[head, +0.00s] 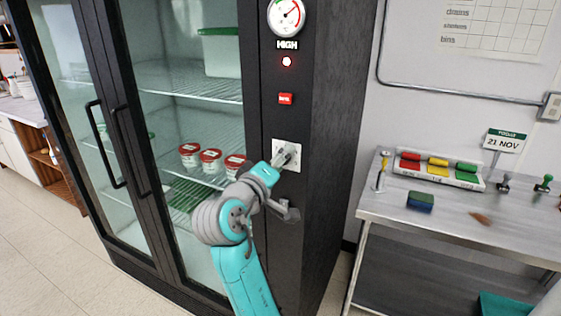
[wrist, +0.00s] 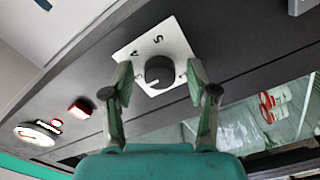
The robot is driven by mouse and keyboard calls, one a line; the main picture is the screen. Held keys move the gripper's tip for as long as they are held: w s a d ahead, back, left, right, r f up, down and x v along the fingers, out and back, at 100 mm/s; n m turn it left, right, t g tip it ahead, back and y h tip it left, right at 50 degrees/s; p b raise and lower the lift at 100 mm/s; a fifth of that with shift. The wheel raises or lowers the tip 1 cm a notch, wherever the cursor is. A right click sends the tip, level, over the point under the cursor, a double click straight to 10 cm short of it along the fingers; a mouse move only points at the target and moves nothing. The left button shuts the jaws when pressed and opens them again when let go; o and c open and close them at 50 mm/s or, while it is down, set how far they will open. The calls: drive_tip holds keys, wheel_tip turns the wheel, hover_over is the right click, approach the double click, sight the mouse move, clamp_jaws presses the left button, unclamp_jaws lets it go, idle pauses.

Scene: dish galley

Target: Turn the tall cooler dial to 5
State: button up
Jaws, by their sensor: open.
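The tall cooler dial is a round black knob (wrist: 159,71) on a white square plate (wrist: 176,38) on the cooler's dark front panel. In the wrist view a 5 shows on the plate above the knob, with another mark to its left. A pale line on the knob points to the lower left in that view. My gripper (wrist: 159,76) is open, one finger on each side of the knob; I cannot tell whether they touch it. In the head view my gripper (head: 286,155) is at the plate (head: 294,147) and hides most of the knob.
Above the dial are a red button (head: 285,98), a lit red lamp (head: 287,62) and a gauge (head: 286,16) over a HIGH label. The cooler's glass doors (head: 190,90) stand left, with red-lidded tubs (head: 210,158) inside. A metal table (head: 450,215) stands right.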

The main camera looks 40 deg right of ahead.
clamp_jaws()
drive_tip(key=shift+m, duration=0.3)
drive_tip(key=m, duration=2.3)
idle(0.3)
drive_tip(key=shift+m, duration=0.3)
